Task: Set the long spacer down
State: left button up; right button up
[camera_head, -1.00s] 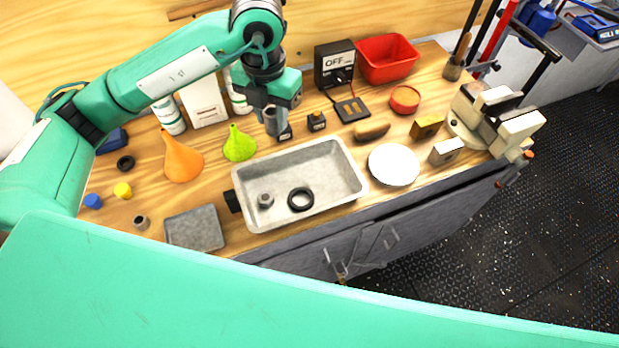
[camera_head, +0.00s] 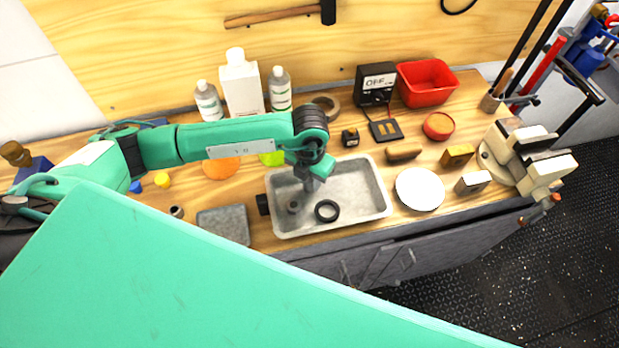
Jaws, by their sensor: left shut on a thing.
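My left gripper (camera_head: 309,174) is over the left part of the grey metal tray (camera_head: 375,187). It is shut on a grey cylinder, the long spacer (camera_head: 309,185), which points down toward the tray floor. I cannot tell whether its lower end touches the floor. A short grey ring-like part (camera_head: 293,207) and a black ring (camera_head: 326,211) lie in the tray, just below and beside the spacer in the picture. My right gripper is out of view.
A flat grey plate (camera_head: 224,224) lies left of the tray. A white disc (camera_head: 420,189) lies to its right. Bottles (camera_head: 280,91), a power box (camera_head: 376,83) and a red bin (camera_head: 427,82) stand behind. The tray's right side is clear.

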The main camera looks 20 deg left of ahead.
pick_arm(q)
jog(key=shift+f, duration=0.85)
jog(key=o, duration=1.1)
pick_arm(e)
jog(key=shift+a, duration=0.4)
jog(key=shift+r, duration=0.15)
pick_arm(q)
notch_tip(320, 180, up, 11)
jog(key=b, duration=0.3)
jog(key=shift+r+b, duration=0.2)
jog(key=shift+b, duration=0.15)
jog(key=shift+r, duration=0.5)
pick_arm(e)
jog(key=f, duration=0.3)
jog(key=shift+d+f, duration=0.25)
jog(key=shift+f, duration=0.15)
pick_arm(q)
jog(key=shift+s+f, duration=0.1)
